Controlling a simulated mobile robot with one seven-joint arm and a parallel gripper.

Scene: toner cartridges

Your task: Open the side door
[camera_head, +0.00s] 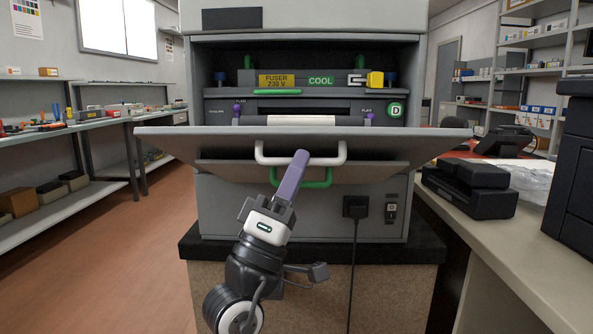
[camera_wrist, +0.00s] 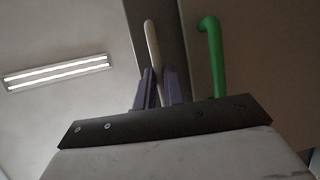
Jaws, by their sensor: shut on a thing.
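The grey printer door (camera_head: 200,143) hangs open, its wide free edge tilted out towards me from the front of the printer (camera_head: 305,42). The white bar handle (camera_head: 333,153) is on this door. My gripper (camera_head: 301,156) has its purple fingers shut on the handle. In the wrist view, the white handle (camera_wrist: 152,45) runs between the two fingers (camera_wrist: 158,90). A green handle (camera_head: 320,184) is just below, partly behind my fingers. It also shows right of the fingers in the wrist view (camera_wrist: 218,65).
Above the door, the printer's inside shows a yellow fuser label (camera_head: 286,81) and a grey unit with purple knobs. A black cable (camera_head: 355,230) hangs in front of the stand. A bench (camera_head: 480,240) with black devices is close on the right. The floor at left is clear.

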